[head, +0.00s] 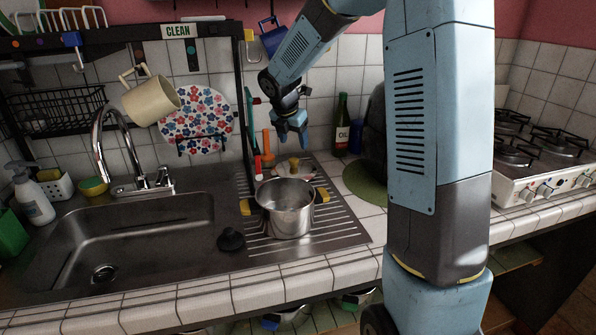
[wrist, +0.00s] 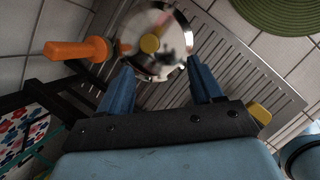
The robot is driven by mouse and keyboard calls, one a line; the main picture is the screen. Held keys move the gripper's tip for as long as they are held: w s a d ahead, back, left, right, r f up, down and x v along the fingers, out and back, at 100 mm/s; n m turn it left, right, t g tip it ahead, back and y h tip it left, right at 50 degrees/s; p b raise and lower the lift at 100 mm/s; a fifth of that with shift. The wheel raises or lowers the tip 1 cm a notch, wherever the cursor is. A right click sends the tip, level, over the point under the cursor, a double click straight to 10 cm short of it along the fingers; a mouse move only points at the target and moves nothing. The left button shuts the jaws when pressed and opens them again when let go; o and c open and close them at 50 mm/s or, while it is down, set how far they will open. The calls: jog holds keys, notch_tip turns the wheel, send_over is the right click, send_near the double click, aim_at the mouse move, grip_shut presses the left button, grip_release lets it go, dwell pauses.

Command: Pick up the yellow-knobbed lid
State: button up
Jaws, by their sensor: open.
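The yellow-knobbed lid (head: 283,171) is a shiny round metal lid on the ribbed drainboard, behind the steel pot (head: 287,212) with yellow handles. The pot partly hides it in the head view. My gripper (head: 292,140) is above the lid, apart from it, pointing down. In the wrist view the lid (wrist: 172,65) and its yellow knob (wrist: 150,43) lie beyond my fingertips (wrist: 163,80). The two blue fingers are spread with nothing between them. The knob is a little left of the middle of the gap.
An orange-handled tool (wrist: 75,48) stands close left of the lid. The rack post (head: 243,110) is left of my gripper. An oil bottle (head: 341,128) and a green mat (head: 364,183) are to the right. A black stopper (head: 231,240) lies by the sink.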

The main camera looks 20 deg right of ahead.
aim_at(293, 160)
jog(key=shift+n, duration=0.9)
jog(key=shift+w+a+x, duration=0.25)
jog(key=shift+x, duration=1.4)
jog(key=shift+w+a+x, duration=0.2)
jog(key=shift+a+x, duration=0.05)
jog(key=shift+x, duration=1.4)
jog(key=shift+w+a+x, duration=0.25)
jog(key=shift+x, duration=1.4)
grip_shut()
